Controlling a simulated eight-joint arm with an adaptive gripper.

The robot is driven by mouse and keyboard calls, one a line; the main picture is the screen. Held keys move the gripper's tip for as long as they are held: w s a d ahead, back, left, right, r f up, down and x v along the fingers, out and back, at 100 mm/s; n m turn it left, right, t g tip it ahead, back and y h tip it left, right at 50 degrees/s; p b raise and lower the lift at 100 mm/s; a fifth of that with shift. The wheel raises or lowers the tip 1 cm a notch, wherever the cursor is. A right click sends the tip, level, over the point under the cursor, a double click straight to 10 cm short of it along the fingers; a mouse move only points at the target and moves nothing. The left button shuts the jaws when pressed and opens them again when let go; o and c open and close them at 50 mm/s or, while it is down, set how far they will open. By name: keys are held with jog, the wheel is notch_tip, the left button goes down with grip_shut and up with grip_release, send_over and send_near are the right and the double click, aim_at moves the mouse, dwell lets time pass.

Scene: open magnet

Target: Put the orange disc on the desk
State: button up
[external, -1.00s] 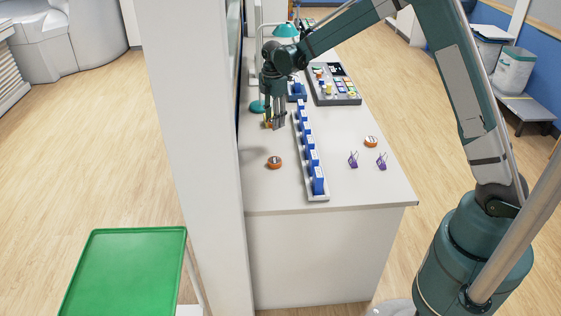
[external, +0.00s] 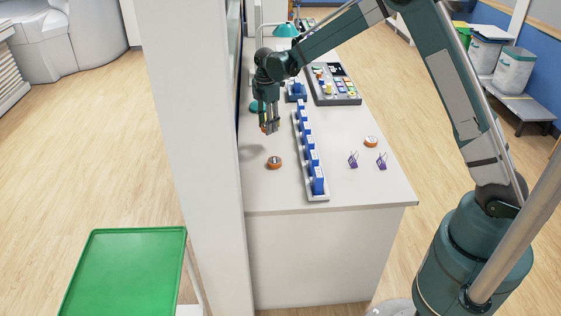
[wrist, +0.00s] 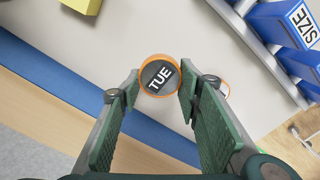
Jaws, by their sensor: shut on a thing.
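An orange disc with a dark face marked TUE (wrist: 160,76) sits between the fingertips of my gripper (wrist: 160,88) in the wrist view. My gripper (external: 269,128) is shut on this disc, over the far left part of the desk (external: 365,185). In the external view only a small orange bit shows at the fingertips, and I cannot tell its height above the desk. A second orange disc (external: 274,162) lies on the desk nearer the camera. A third orange disc (external: 370,142) lies at the right.
A white rack of blue blocks (external: 312,160) runs along the desk, right of my gripper. Two purple clips (external: 353,160) stand at the right. A grey tray of small items (external: 335,85) is farther back. A white wall (external: 195,150) borders the desk's left side.

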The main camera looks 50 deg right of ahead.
aim_at(267, 145)
jog(key=shift+f, duration=2)
jog(key=shift+f+b, duration=0.55)
jog(key=shift+f, duration=1.35)
jog(key=shift+f, duration=0.15)
jog(key=o, duration=0.9)
notch_tip(267, 145, up, 12)
jog(key=shift+r+p, duration=0.15)
jog(key=shift+p, duration=0.7)
